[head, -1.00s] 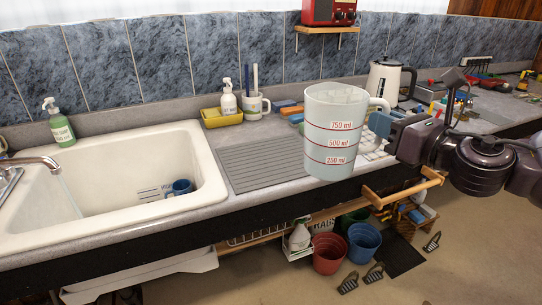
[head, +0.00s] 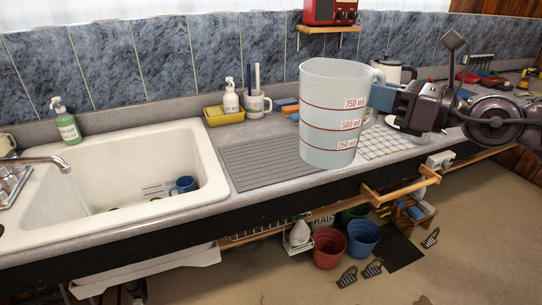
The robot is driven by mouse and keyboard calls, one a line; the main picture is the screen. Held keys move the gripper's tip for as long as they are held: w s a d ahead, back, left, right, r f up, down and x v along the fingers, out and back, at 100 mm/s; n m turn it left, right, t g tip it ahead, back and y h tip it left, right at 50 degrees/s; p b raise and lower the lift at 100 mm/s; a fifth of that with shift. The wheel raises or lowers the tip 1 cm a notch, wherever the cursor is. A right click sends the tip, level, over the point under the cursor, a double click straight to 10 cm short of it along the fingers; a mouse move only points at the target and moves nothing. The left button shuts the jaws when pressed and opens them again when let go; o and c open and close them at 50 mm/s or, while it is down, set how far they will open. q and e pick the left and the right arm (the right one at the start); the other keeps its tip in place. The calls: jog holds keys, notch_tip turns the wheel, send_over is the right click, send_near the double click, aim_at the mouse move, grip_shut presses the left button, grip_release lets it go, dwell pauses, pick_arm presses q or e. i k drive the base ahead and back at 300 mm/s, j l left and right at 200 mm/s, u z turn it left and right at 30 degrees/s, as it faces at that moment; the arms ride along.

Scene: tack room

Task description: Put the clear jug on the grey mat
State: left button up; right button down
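The clear jug (head: 325,115) is upright, with red lines marked 250, 500 and 750 ml. My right gripper (head: 380,96) is at the jug's right side and is shut on its handle, which it partly hides. The jug is in front of the counter and hides part of it; it looks held up in the air. The grey mat (head: 262,165), ribbed, lies on the counter just right of the sink, to the left of the jug. The jug overlaps the mat's right edge in the picture. My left gripper is not in view.
The white sink (head: 120,190) has a running tap (head: 40,160) and a blue mug (head: 184,184). Behind the mat stand a yellow tray (head: 222,116), a white bottle (head: 231,97) and a brush mug (head: 254,104). A checked cloth (head: 388,143) lies right of the jug.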

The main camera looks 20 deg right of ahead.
aim_at(281, 160)
jog(key=i, duration=1)
